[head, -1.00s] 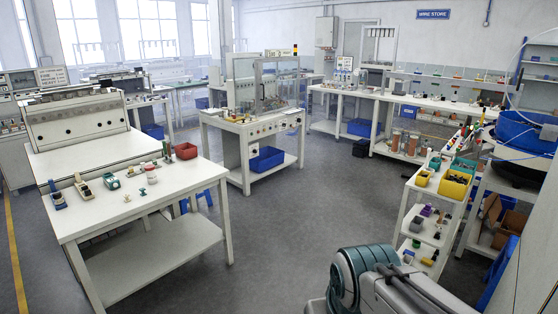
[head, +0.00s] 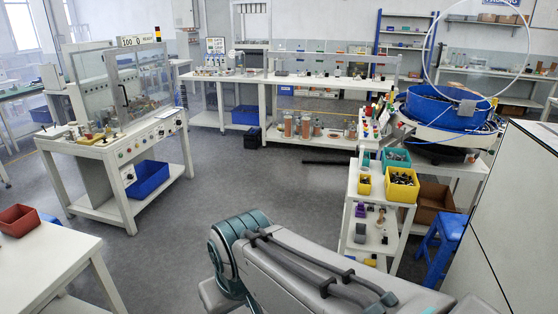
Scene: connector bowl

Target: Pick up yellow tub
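Two yellow tubs stand on the top shelf of a white cart at the right in the head view. The larger yellow tub (head: 402,192) is filled with small dark and metallic parts. A smaller yellow tub (head: 364,186) sits just left of it, its contents too small to tell. Both are upright and uncovered. My arm shows at the bottom middle, in front of and below the cart. My gripper is not in view, so its state and its distance from the tubs are not shown.
A teal tub (head: 397,158) sits behind the yellow tubs. The white cart (head: 376,210) holds small parts on lower shelves. A blue bowl feeder (head: 440,104) and blue stool (head: 442,240) stand right of it. A tall panel edges the right. Grey floor (head: 270,185) is open left of the cart.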

